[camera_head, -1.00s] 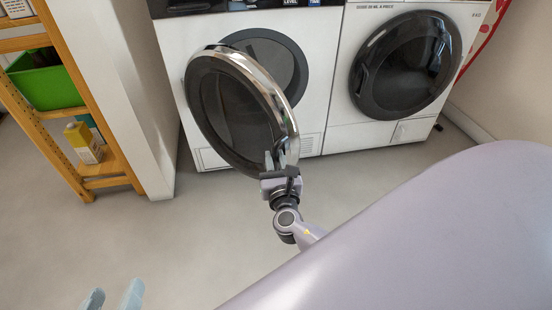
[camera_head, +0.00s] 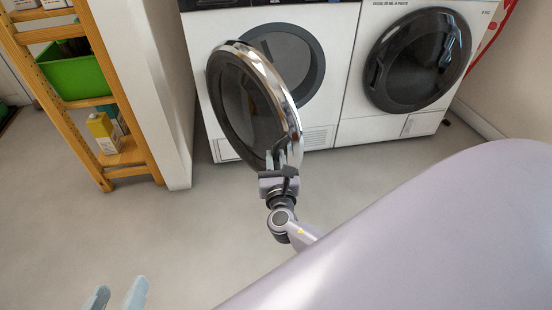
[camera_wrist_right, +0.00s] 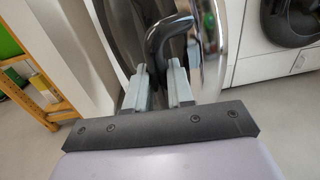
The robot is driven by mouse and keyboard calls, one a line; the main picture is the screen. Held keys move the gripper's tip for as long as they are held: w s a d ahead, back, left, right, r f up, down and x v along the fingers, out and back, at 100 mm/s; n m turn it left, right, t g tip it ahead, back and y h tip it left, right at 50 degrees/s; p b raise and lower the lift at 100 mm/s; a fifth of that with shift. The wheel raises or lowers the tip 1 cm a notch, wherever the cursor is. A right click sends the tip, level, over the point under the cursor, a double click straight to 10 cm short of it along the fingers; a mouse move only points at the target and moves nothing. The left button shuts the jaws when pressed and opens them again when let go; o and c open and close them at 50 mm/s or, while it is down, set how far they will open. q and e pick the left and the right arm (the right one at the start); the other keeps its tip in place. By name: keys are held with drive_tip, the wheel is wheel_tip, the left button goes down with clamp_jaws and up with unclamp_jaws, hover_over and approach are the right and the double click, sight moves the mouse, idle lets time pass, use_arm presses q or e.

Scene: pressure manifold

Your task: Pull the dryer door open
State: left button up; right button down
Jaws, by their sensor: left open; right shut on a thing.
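The dryer door (camera_head: 256,105), round with a chrome rim and dark glass, stands swung well out from the left white machine (camera_head: 329,75) in the head view. The machine's round opening shows behind it. My right gripper (camera_head: 283,160) is at the door's lower edge. In the right wrist view its two pale fingers (camera_wrist_right: 164,90) are shut around the dark curved door handle (camera_wrist_right: 163,40). My left gripper (camera_head: 118,297) shows only its pale fingertips at the bottom left of the head view, apart, empty and far from the door.
A second white machine (camera_head: 437,127) with a closed dark round door stands to the right. A white wall end (camera_head: 176,150) and a wooden shelf (camera_head: 112,170) with a green bin (camera_head: 80,75) and yellow carton (camera_head: 102,130) are left. The floor in front is clear.

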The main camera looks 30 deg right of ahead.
drive_tip(key=shift+w+a+r, duration=0.15)
drive_tip(key=shift+w+a, duration=0.2)
drive_tip(key=shift+w, duration=0.05)
drive_tip(key=c, duration=1.2)
unclamp_jaws()
drive_tip(key=shift+w+f, duration=0.15)
drive_tip(key=shift+f, duration=0.05)
drive_tip(key=shift+c, duration=0.2)
drive_tip(key=shift+s, duration=0.2)
